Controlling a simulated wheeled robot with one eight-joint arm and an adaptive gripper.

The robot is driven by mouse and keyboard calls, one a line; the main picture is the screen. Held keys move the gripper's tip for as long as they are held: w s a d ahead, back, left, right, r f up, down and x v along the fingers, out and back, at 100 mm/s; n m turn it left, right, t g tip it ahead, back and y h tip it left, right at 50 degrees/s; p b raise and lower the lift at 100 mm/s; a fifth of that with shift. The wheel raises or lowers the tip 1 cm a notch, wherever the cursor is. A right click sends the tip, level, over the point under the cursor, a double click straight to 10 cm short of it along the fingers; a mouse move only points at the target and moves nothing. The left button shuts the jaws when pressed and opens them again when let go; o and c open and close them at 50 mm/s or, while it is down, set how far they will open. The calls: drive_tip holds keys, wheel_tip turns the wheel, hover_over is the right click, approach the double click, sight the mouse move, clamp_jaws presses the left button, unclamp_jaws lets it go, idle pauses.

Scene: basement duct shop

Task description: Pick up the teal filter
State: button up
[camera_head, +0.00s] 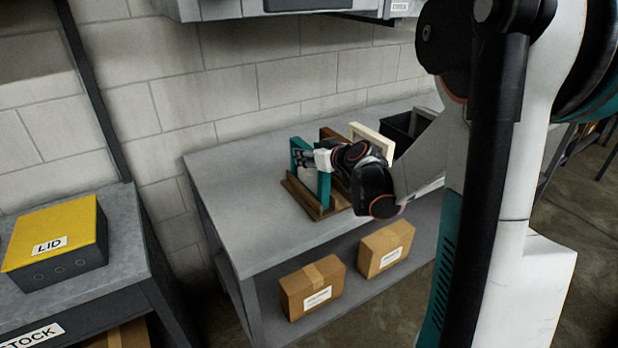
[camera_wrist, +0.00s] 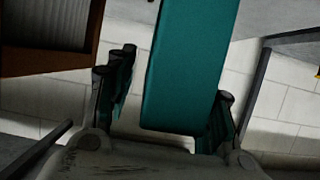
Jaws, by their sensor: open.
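The teal filter (camera_head: 324,190) stands upright at the left end of a wooden rack (camera_head: 314,207) on the grey bench. My gripper (camera_head: 307,159) is at its upper part, reaching in from the right. In the wrist view the filter's teal edge (camera_wrist: 190,70) lies between the two open fingers of my gripper (camera_wrist: 168,105). Gaps show on both sides, wider on the left, narrow on the right. My gripper and wrist hide part of the filter and rack in the head view.
A brown filter (camera_head: 328,134) and a cream one (camera_head: 372,138) stand to the right in the rack. A black bin (camera_head: 398,130) is behind. The bench (camera_head: 240,210) is clear at left. Boxes (camera_head: 312,287) lie on its lower shelf. A yellow-lidded box (camera_head: 50,235) sits on another table.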

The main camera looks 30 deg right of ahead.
clamp_jaws()
drive_tip(key=shift+r, duration=0.1)
idle(0.3)
